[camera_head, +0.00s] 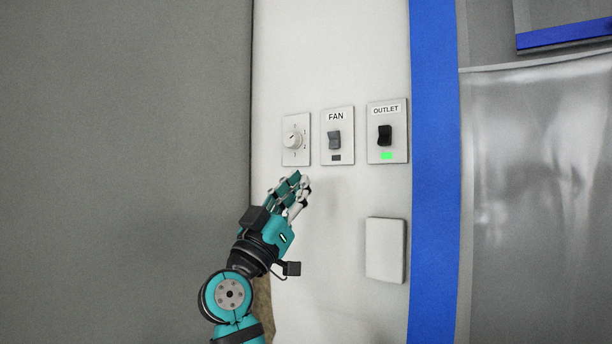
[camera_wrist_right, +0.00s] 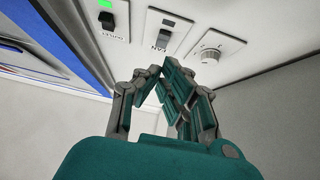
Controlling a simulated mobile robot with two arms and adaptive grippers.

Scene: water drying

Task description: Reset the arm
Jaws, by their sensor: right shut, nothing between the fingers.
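My right gripper (camera_head: 297,180) is teal and grey and sits just below the dial plate and the FAN switch plate. It is shut and holds nothing. In the right wrist view my gripper's fingers (camera_wrist_right: 165,75) point toward the wall panel, with the tips together. The dial plate (camera_head: 296,139) has a round white knob. The FAN switch (camera_head: 334,140) is grey with a dark indicator below it. The OUTLET switch (camera_head: 385,136) is black with a lit green indicator below it. My left gripper is not in view.
A blank white cover plate (camera_head: 385,250) is on the wall below the OUTLET switch. A blue vertical strip (camera_head: 433,170) and a shiny grey surface (camera_head: 535,180) lie to the right. A plain grey wall (camera_head: 125,150) fills the left side.

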